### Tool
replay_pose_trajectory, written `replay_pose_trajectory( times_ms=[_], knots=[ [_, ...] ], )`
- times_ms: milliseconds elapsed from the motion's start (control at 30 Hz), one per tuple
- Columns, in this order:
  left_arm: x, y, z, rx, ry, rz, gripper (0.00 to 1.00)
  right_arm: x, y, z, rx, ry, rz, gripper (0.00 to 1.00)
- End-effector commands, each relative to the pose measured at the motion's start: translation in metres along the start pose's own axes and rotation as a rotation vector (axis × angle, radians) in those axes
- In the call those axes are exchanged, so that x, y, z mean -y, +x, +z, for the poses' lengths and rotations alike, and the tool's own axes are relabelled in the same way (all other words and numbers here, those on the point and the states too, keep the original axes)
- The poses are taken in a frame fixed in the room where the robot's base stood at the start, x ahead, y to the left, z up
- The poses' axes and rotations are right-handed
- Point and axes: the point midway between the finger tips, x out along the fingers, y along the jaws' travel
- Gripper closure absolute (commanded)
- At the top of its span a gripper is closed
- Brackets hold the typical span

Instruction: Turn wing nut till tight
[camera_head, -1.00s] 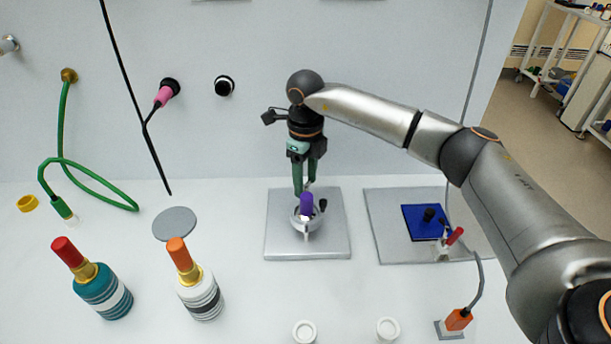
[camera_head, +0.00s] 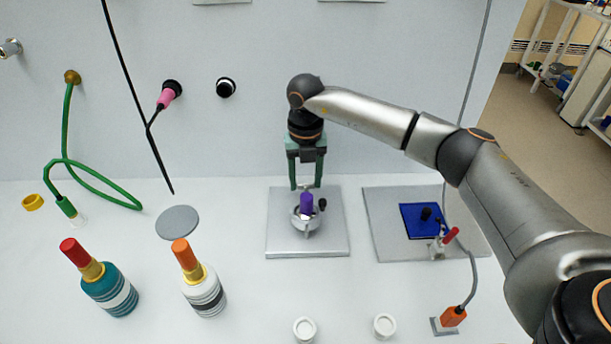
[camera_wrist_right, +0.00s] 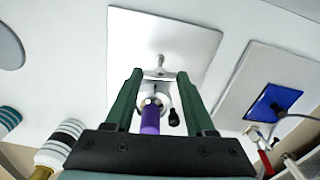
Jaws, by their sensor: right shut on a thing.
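The silver wing nut (camera_wrist_right: 160,72) shows between the fingertips in the right wrist view. In the head view the nut is mostly hidden. My left gripper is not in view.
A second grey plate (camera_head: 385,245) with a blue pad (camera_head: 418,233) lies to the right. A red-capped bottle (camera_head: 110,290) and an orange-capped bottle (camera_head: 204,294) stand front left. Two small white cups (camera_head: 305,329) (camera_head: 384,325) stand in front. A green hose (camera_head: 100,194) hangs left.

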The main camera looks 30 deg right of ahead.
Motion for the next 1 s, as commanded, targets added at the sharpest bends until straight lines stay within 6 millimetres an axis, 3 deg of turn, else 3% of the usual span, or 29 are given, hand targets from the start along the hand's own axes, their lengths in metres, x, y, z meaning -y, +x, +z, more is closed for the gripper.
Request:
replay_pose_trajectory(
  times_ms=[300, 833, 867, 1000],
  knots=[
    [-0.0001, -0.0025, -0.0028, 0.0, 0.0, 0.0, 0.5, 0.0002, -0.001, 0.0006, 0.001, 0.114, 0.001, 1.0],
    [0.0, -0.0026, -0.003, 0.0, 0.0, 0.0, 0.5, 0.0001, -0.0008, 0.0006, 0.002, 0.135, 0.001, 1.0],
    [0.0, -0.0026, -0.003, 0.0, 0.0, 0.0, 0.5, 0.0001, -0.0008, 0.0006, 0.002, 0.135, 0.001, 0.42],
    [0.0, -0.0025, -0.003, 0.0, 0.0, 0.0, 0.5, 0.0001, -0.0006, 0.0005, 0.001, 0.134, 0.001, 0.26]
  ],
)
